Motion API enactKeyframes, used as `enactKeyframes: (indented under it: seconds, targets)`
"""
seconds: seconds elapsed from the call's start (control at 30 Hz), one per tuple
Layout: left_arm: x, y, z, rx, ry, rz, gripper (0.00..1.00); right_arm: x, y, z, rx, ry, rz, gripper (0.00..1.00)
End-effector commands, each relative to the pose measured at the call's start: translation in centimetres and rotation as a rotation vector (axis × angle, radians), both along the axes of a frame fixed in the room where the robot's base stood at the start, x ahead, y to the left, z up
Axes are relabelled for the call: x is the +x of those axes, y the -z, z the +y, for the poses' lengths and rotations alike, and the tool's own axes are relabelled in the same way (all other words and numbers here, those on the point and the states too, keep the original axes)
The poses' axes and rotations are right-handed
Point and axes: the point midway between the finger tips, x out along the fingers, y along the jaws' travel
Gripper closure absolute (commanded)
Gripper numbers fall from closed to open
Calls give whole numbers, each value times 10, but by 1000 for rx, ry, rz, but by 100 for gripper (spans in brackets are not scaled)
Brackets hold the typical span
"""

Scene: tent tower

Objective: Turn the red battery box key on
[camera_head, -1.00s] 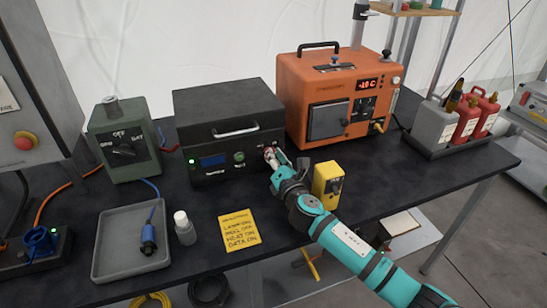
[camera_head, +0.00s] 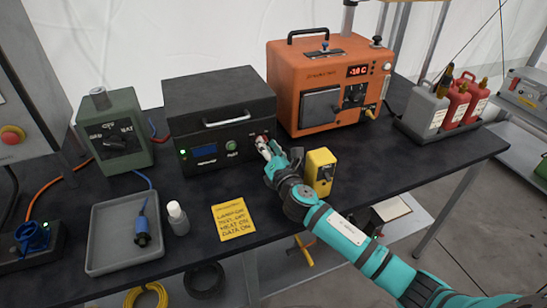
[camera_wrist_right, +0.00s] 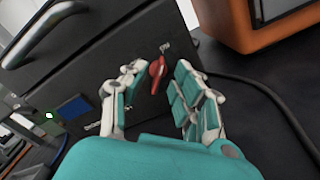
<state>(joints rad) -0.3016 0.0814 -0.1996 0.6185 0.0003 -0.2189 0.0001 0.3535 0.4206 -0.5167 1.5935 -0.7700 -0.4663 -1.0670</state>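The red key (camera_head: 262,138) sits in the front right of the black battery box (camera_head: 222,112). In the right wrist view the red key (camera_wrist_right: 157,76) shows between the two fingers, its grip hanging roughly downward with a slight tilt. My right gripper (camera_head: 266,149) is right in front of the key. In the wrist view its fingers (camera_wrist_right: 150,98) stand apart on either side of the key, with a visible gap, so it is open. The box front also bears a blue display (camera_head: 204,152), a green button (camera_head: 231,145) and a handle (camera_head: 227,118). My left gripper is out of view.
An orange device (camera_head: 320,85) stands right of the box. A small yellow box (camera_head: 320,170) stands close to my right forearm. A green switch box (camera_head: 117,135), grey tray (camera_head: 122,245), small white bottle (camera_head: 177,217) and yellow note (camera_head: 234,222) lie left. Bottles (camera_head: 452,100) stand far right.

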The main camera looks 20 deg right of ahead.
Motion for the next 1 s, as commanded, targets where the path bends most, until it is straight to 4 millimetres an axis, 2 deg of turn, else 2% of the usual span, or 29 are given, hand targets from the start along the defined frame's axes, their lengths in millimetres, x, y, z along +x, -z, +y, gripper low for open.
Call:
enactKeyframes:
  seconds: [0.3, 0.5, 0.7, 1.0]
  targets:
    - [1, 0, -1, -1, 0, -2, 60, -66, 1, -2, -1, -1, 3, 71]
    - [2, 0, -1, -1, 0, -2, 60, -99, 1, -4, 1, 0, 3, 71]
    - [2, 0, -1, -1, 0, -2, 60, -111, 0, -4, 1, 0, 0, 71]
    - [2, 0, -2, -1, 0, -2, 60, -111, 0, -4, 1, 0, 0, 71]
